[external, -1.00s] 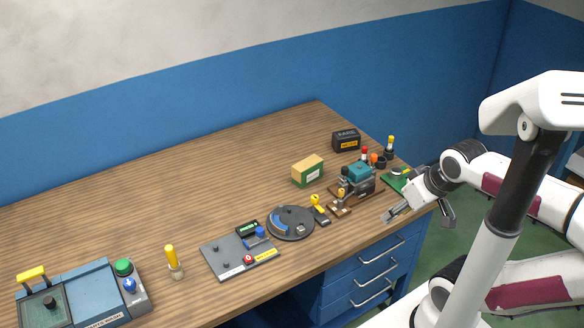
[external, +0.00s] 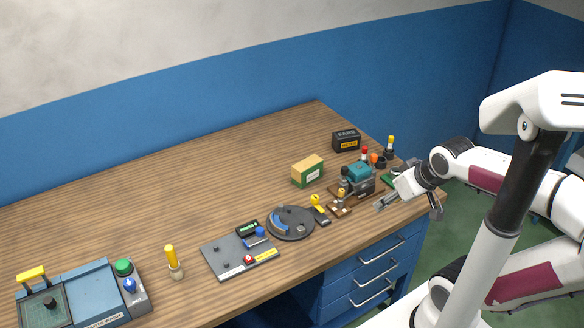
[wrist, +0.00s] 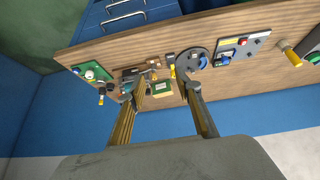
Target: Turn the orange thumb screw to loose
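A small orange piece (external: 373,157) shows behind the teal machine (external: 359,173) at the right end of the bench in the external view. It is too small to tell whether it is the thumb screw or how far it is turned. My gripper (external: 408,204) is open and empty, in front of and to the right of the teal machine, near the bench's front right corner. In the wrist view the open fingers (wrist: 160,88) point toward the bench, with the green board (wrist: 91,73) to their left. The left finger hides part of the machine area.
A green-and-tan box (external: 308,170), a black box (external: 346,140) and a yellow-topped tool (external: 389,145) stand around the machine. A round dial (external: 290,223) and a grey panel (external: 239,257) lie to the left. The back of the wooden bench (external: 200,190) is clear.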

